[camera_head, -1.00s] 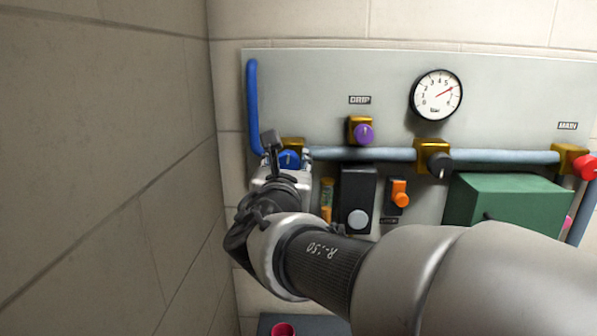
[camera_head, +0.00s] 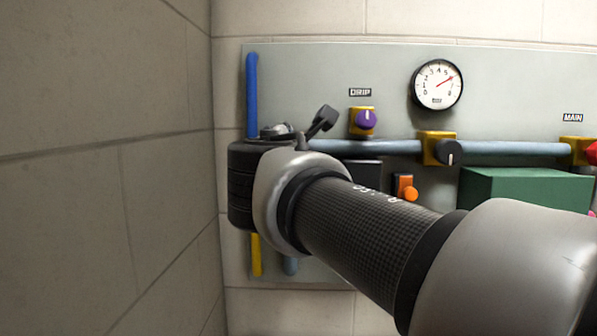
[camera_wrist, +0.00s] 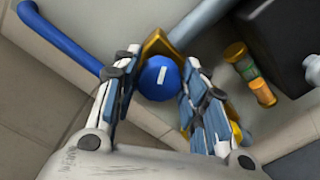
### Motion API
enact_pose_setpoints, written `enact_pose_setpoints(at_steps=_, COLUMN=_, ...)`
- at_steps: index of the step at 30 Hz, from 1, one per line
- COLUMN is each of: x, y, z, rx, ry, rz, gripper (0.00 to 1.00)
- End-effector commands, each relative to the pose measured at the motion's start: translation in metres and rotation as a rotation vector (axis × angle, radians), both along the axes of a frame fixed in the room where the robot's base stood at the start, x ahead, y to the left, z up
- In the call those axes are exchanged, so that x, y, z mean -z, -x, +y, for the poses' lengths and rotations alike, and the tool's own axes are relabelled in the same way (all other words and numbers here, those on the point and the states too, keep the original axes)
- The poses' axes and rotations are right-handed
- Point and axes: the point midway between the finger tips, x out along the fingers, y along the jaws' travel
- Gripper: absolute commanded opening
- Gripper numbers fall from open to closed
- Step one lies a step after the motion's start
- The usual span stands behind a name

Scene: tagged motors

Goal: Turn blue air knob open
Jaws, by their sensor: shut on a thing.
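The blue air knob (camera_wrist: 153,84) is round, with a short white mark that runs nearly up and down in the wrist view. It sits in front of a yellow-gold valve body (camera_wrist: 157,44). My gripper (camera_wrist: 160,66) has one finger on each side of the knob and is shut on it. In the head view the knob is hidden behind my arm, and only a dark part of my gripper shows above the wrist.
A blue pipe (camera_head: 252,95) runs near the left wall. To the right are a purple knob (camera_head: 366,122) labelled DRIP, a dial gauge (camera_head: 437,85), a black knob (camera_head: 449,153), an orange switch (camera_head: 406,187), a red knob (camera_head: 592,153) and a green box (camera_head: 525,192).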

Motion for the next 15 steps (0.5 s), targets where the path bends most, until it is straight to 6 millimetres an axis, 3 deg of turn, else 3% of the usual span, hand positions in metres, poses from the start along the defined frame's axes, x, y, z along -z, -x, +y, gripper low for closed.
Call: enact_pose_setpoints(at_steps=15, x=0.0046, y=-0.0002, z=-0.0007, rx=0.001, ry=-0.418, rz=-0.014, gripper=0.15)
